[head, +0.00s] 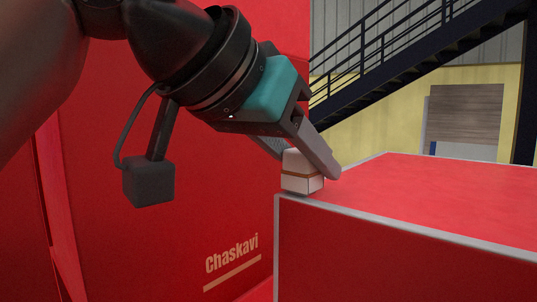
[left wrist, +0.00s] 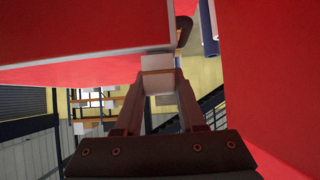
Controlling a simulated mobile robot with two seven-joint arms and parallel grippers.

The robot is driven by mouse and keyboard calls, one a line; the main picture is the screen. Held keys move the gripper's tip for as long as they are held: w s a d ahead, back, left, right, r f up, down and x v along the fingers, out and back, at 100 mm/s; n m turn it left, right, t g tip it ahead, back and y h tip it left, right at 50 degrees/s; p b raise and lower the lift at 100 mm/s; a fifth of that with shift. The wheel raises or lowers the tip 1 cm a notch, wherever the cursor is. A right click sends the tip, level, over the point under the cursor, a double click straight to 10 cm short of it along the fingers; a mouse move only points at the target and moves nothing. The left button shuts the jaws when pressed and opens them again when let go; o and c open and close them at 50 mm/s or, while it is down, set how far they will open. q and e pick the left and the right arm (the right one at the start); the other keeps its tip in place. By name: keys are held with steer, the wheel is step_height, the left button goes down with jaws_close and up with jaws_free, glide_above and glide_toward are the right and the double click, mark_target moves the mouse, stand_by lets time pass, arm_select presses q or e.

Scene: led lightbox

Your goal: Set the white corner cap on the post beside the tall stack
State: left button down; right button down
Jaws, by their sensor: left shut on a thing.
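The white corner cap (head: 301,161) is a small white block between the fingertips of my left gripper (head: 303,163). A thin tan line runs around it, with another white part below. It is at the near left corner of the red box's top (head: 430,195), right by the grey post edge (head: 277,245). I cannot tell whether it touches the post. In the left wrist view the cap (left wrist: 158,82) shows between the fingers, with a pale block (left wrist: 157,62) just beyond. The tall red stack (head: 225,205), lettered "Chaskavi", stands left of the box. My right gripper is not in view.
The tall red stack's face rises close behind and left of my gripper. The box top to the right is clear. A dark metal staircase (head: 400,50) and a yellow wall (head: 385,105) are in the background.

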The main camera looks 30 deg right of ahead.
arm_select(q)
steer(key=shift+f, duration=0.3)
steer(key=shift+c, duration=2.1)
jaws_free()
steer(key=shift+r, duration=0.1)
steer(key=shift+p+v, duration=1.35)
steer(key=shift+v, duration=2.55)
